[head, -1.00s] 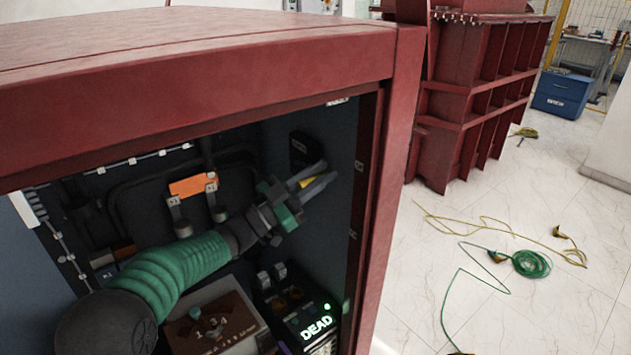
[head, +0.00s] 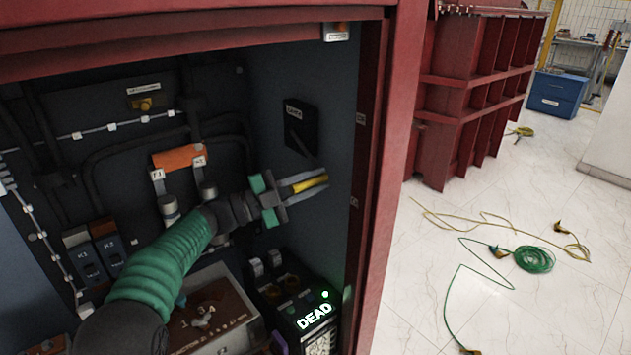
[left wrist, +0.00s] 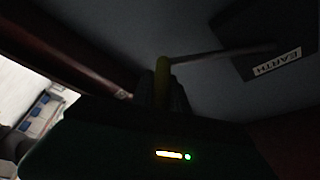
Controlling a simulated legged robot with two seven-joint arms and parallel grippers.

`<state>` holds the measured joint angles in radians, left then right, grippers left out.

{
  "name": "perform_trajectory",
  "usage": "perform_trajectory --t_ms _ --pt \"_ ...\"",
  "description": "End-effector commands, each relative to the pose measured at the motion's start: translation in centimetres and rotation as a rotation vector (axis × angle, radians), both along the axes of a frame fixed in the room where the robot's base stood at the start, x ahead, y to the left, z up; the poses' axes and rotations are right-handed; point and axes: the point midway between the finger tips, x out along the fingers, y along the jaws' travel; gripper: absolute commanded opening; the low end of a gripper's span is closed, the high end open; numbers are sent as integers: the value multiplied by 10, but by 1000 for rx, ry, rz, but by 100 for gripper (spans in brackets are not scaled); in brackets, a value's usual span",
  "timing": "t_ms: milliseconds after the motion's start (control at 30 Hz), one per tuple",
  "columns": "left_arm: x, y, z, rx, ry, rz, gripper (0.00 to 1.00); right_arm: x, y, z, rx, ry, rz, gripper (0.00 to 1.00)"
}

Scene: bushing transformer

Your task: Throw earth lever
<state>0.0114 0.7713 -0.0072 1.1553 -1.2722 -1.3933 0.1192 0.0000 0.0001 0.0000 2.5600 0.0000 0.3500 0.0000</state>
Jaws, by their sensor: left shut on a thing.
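The earth lever has a yellow grip (head: 311,183) near the right inner wall of the red cabinet. In the left wrist view the yellow grip (left wrist: 162,75) ends a thin grey rod that runs to a dark plate marked EARTH (left wrist: 277,62). This dark plate (head: 300,128) also shows on the cabinet's right wall in the head view, above my gripper. My left gripper (head: 308,185) is shut on the yellow grip, its fingers pointing right. The rod is hard to make out in the head view. My right gripper is in neither view.
Below my left arm stand a brown-topped box (head: 215,318) and a black unit with a lit DEAD sign (head: 314,315). An orange bar (head: 180,157) is behind the arm. The red cabinet post (head: 385,180) bounds the right side. Cables (head: 533,259) lie on the floor outside.

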Motion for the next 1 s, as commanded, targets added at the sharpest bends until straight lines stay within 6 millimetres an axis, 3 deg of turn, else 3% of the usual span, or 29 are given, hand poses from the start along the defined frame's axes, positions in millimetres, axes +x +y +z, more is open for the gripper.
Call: perform_trajectory --t_ms 567,600,733,1000 --pt "2 1 -8 25 -25 1 0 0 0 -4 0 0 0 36" --pt "2 1 -8 25 -24 1 22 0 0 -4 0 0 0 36" --pt "2 1 -8 23 -25 1 40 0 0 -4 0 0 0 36" --pt "1 1 -5 22 -29 1 41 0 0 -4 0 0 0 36"
